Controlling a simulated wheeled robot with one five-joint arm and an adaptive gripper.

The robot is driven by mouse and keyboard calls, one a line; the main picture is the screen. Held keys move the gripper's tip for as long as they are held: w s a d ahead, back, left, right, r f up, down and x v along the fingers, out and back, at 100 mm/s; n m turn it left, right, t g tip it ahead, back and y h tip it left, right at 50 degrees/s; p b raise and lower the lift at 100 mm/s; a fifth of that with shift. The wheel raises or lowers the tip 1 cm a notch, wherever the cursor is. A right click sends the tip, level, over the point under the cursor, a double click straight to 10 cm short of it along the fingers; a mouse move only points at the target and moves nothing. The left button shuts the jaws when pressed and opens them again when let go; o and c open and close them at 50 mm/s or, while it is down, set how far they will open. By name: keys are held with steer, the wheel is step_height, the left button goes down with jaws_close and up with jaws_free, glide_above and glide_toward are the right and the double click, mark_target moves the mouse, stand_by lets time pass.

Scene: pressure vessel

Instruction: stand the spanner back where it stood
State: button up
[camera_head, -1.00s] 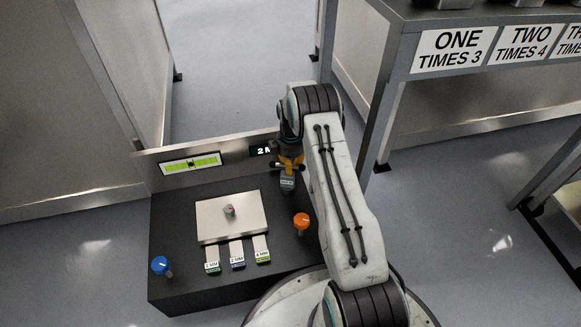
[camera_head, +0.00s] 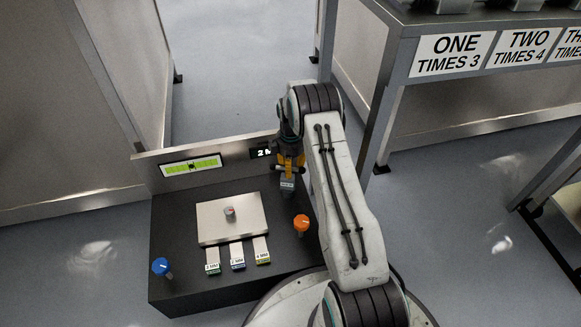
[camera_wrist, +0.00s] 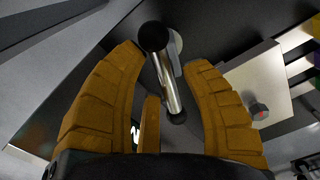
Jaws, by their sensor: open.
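The spanner (camera_wrist: 165,75) shows in the wrist view as a silver cross bar with black ball ends. In the head view my gripper (camera_head: 290,160) is over the back right part of the dark bench. A small grey labelled piece (camera_head: 287,186) shows just below the fingers. The fingers and my arm hide most of the spanner there, and I cannot tell how its lower end rests.
The dark bench (camera_head: 180,275) bears a pale plate (camera_head: 213,228) with a grey knob (camera_head: 230,213), several labelled tabs (camera_head: 237,262), a blue knob (camera_head: 160,266) and an orange knob (camera_head: 301,223). A green gauge (camera_head: 190,166) is on its back panel. A labelled rack (camera_head: 398,75) stands right.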

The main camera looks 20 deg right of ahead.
step_height(320, 180, up, 11)
steer(key=p, duration=0.4)
steer(key=s+a+r+m, duration=0.2)
steer(key=s+a+r, duration=0.15)
steer(key=r, duration=0.25)
steer(key=s+a+r+m+t, duration=0.1)
steer(key=s+a+r, duration=0.1)
steer(key=s+r, duration=0.35)
steer(key=s+a+r+m, duration=0.2)
steer(key=s+r, duration=0.1)
steer(key=r, duration=0.4)
steer(key=s+a+r+m, duration=0.2)
steer(key=s+m, duration=0.1)
steer(key=s, duration=0.8)
steer(key=s+a+r+m+t, duration=0.1)
steer(key=s+a+r+m, duration=0.1)
steer(key=s, duration=0.8)
steer(key=shift+s+a+m, duration=0.35)
steer(key=shift+a+m, duration=0.25)
steer(key=shift+a, duration=0.05)
